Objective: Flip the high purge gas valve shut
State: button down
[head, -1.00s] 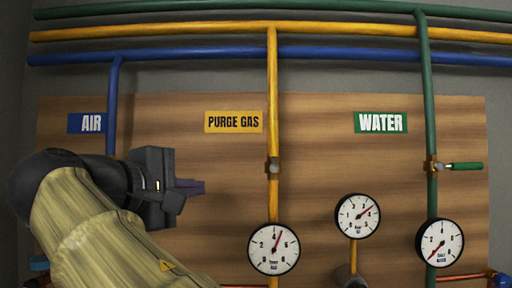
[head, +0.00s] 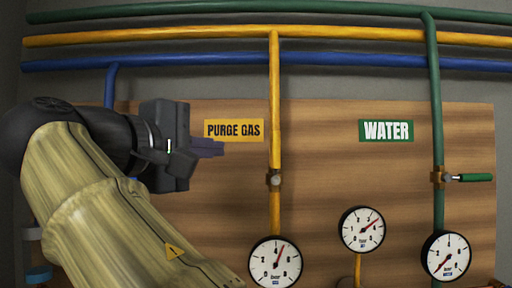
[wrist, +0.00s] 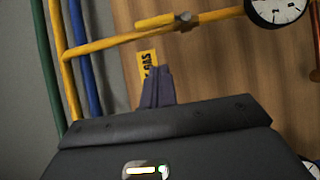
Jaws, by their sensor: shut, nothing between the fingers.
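The purge gas valve (head: 275,180) sits on the yellow vertical pipe (head: 274,80), below and right of the yellow PURGE GAS sign (head: 234,130). In the wrist view its yellow handle (wrist: 155,21) lies along the pipe, standing off from it, beside the metal valve body (wrist: 184,20). In the head view the handle overlaps the pipe above the valve body. My gripper (head: 218,148) is shut and empty, left of the pipe and higher than the valve body, its tips over the sign's lower left. In the wrist view the dark fingers (wrist: 157,88) are together, apart from the handle.
A green-handled water valve (head: 470,177) sits on the green pipe (head: 434,100) at right, its handle sideways. Round gauges (head: 274,263) stand below the valves. Yellow, blue and green pipes cross the top.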

aim_at(276, 156)
jog(key=w+d+p, duration=0.2)
jog(key=w+d, duration=0.3)
jog(key=d, duration=0.2)
jog(key=shift+w+d, duration=0.2)
jog(key=shift+w, duration=0.15)
